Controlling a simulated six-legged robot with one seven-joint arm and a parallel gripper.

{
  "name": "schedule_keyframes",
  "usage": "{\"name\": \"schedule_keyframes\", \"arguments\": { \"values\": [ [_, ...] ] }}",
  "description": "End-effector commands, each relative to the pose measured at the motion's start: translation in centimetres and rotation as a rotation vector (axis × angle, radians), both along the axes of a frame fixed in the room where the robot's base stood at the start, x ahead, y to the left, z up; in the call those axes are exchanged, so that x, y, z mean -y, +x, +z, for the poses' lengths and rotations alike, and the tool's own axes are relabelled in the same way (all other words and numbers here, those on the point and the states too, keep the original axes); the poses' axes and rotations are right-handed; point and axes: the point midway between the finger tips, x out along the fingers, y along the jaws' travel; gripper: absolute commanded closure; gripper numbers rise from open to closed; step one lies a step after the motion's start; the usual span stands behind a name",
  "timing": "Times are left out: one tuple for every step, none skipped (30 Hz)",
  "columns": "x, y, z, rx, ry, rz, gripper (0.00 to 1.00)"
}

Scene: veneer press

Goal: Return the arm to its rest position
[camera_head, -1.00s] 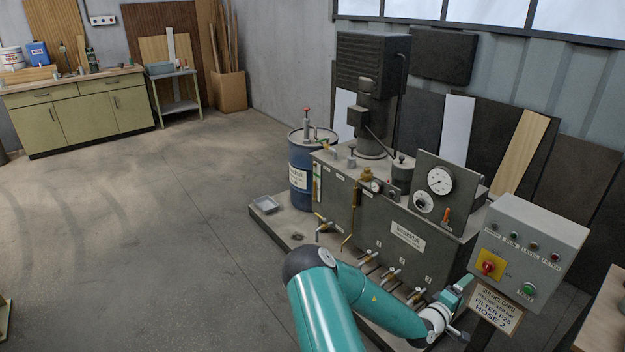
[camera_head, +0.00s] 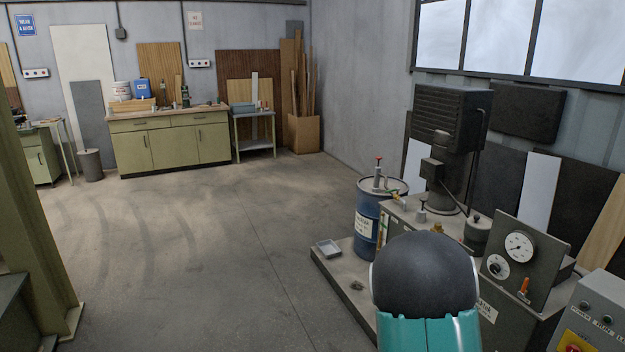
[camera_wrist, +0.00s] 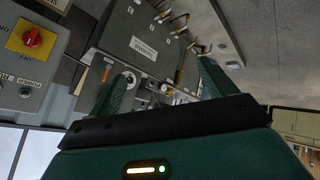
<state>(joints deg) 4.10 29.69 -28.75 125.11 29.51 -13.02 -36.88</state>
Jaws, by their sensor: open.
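My arm shows in the head view as a dark rounded joint (camera_head: 426,272) above a teal link (camera_head: 428,332) at the bottom, right of centre. The rest of the arm and the gripper are not visible there. In the wrist view my gripper (camera_wrist: 165,77) has its two teal fingers spread wide apart, with nothing held between them. The hydraulic unit with its gauges and valves shows beyond the fingers, tilted in the picture.
The hydraulic unit (camera_head: 402,212) and blue drum (camera_head: 367,222) stand close by my arm. The grey control box (camera_head: 597,318) is at the lower right; its red knob (camera_wrist: 33,38) shows in the wrist view. A green post (camera_head: 38,200) stands at left. Open floor (camera_head: 210,250) lies between.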

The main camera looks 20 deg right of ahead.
Motion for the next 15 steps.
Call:
{"name": "schedule_keyframes", "arguments": {
  "values": [
    [-1.9,0.7,1.5,0.028,0.051,0.021,0.17],
    [-3.1,1.0,2.3,0.04,0.083,0.033,0.17],
    [-4.7,1.3,3.2,0.053,0.124,0.05,0.17],
    [-5.9,1.4,4.0,0.061,0.154,0.064,0.17],
    [-7.1,1.6,4.8,0.07,0.183,0.077,0.17],
    [-8.6,1.7,5.9,0.079,0.22,0.096,0.17],
    [-9.8,1.7,6.7,0.084,0.247,0.111,0.17],
    [-11.0,1.6,7.5,0.089,0.272,0.127,0.17],
    [-12.5,1.5,8.6,0.095,0.304,0.147,0.17],
    [-13.6,1.3,9.5,0.097,0.328,0.162,0.17],
    [-14.8,1.1,10.3,0.098,0.35,0.178,0.17],
    [-16.2,0.7,11.3,0.099,0.376,0.198,0.17],
    [-17.3,0.4,12.2,0.099,0.395,0.214,0.17],
    [-18.3,0.0,13.0,0.097,0.413,0.229,0.17],
    [-19.6,-0.6,14.0,0.094,0.434,0.248,0.17]
  ]
}}
